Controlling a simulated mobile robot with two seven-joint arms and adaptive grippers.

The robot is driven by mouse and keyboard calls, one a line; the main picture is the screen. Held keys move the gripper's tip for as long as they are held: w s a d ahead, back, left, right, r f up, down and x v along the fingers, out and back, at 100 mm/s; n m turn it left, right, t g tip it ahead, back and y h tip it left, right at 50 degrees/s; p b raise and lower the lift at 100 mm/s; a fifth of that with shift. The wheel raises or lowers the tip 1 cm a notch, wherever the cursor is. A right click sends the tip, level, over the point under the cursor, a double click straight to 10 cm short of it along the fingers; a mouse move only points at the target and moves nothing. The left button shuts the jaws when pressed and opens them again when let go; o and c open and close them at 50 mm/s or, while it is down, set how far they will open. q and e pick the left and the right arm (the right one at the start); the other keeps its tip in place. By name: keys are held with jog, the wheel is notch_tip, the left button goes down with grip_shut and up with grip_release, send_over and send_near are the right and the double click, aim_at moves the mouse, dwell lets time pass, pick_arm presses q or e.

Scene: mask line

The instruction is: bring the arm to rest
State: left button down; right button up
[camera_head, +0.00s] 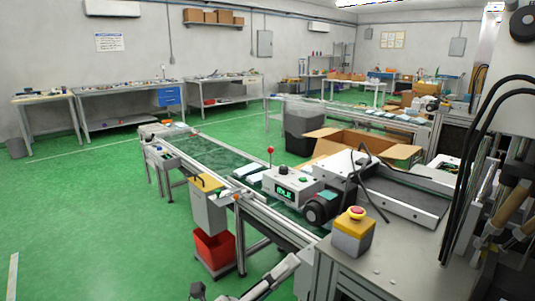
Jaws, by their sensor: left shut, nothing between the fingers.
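My left gripper (278,275) shows only in part at the bottom edge of the head view. It is shut and empty, low in front of the mask line's near side. It appears apart from the line, to the right of the red bin. Most of the arm behind it is cut off by the frame. My right gripper is not in view.
The conveyor (205,160) runs from back left to front right. A control box (291,186), a yellow-topped stop button box (353,233) and a red bin (214,249) are nearby. An open carton (400,151) stands behind. The green floor at left is clear.

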pick_arm(q)
jog(key=s+a+f+n+t+y+p, duration=0.1)
jog(key=a+f+n+t+y+p, duration=0.3)
jog(key=a+f+n+y, duration=1.15)
jog(key=s+a+f+n+g+y+p, duration=0.1)
jog(key=s+a+f+n+g, duration=0.2)
jog(key=s+f+n, duration=0.4)
jog(key=s+a+f+n+g+p, duration=0.2)
jog(key=s+a+f+n, duration=0.3)
jog(key=s+f, duration=0.5)
notch_tip(320, 180, down, 2)
jog(key=shift+f+n+g+y, duration=0.1)
jog(key=shift+n+g+y, duration=0.35)
jog(key=shift+n, duration=0.8)
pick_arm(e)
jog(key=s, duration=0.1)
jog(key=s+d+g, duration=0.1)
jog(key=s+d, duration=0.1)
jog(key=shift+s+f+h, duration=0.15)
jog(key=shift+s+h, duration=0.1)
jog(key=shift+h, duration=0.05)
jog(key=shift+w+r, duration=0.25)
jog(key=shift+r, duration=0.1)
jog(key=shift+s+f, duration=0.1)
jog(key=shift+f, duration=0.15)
